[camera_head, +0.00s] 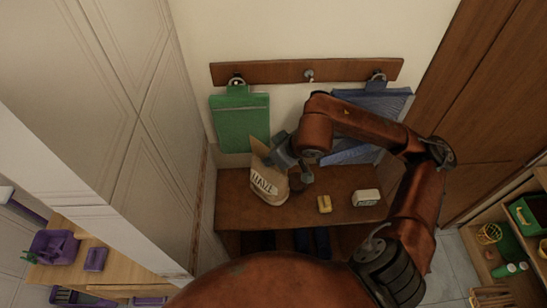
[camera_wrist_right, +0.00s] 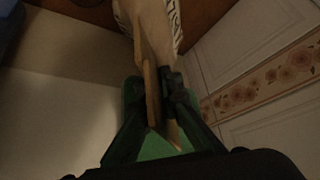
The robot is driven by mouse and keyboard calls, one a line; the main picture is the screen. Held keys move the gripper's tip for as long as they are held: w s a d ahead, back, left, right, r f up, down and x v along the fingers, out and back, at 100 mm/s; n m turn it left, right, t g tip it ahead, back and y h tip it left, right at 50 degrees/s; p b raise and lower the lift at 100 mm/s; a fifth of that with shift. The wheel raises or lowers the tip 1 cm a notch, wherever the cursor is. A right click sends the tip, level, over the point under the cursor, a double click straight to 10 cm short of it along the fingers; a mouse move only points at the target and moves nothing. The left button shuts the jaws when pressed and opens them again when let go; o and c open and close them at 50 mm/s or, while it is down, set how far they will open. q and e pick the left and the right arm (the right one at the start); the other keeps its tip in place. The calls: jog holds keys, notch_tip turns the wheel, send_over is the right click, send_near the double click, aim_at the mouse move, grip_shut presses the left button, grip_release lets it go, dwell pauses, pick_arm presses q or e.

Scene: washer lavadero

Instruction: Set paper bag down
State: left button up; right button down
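The paper bag (camera_head: 265,184) is tan with dark lettering. It is tilted over the left part of the brown wooden bench (camera_head: 232,208); I cannot tell whether its base touches the bench. My right gripper (camera_head: 281,158) is at the bag's upper edge, partly hidden by the wrist. In the right wrist view, the fingers (camera_wrist_right: 157,98) are closed around the bag's top edge, and the bag (camera_wrist_right: 150,28) extends away from them. My left gripper is not in view.
A tiled wall (camera_head: 140,120) borders the left.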

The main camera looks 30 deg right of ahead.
aim_at(269, 174)
jog(key=shift+w+a+f, duration=0.1)
jog(key=shift+w+f, duration=0.05)
jog(key=shift+w, duration=0.1)
jog(key=shift+w+f+p, duration=0.1)
jog(key=shift+f+p, duration=0.7)
jog(key=shift+f, duration=0.85)
jog(key=shift+f+b, duration=0.2)
jog(key=shift+b, duration=0.1)
jog(key=c, duration=2.2)
grip_release()
jog(key=shift+o, duration=0.2)
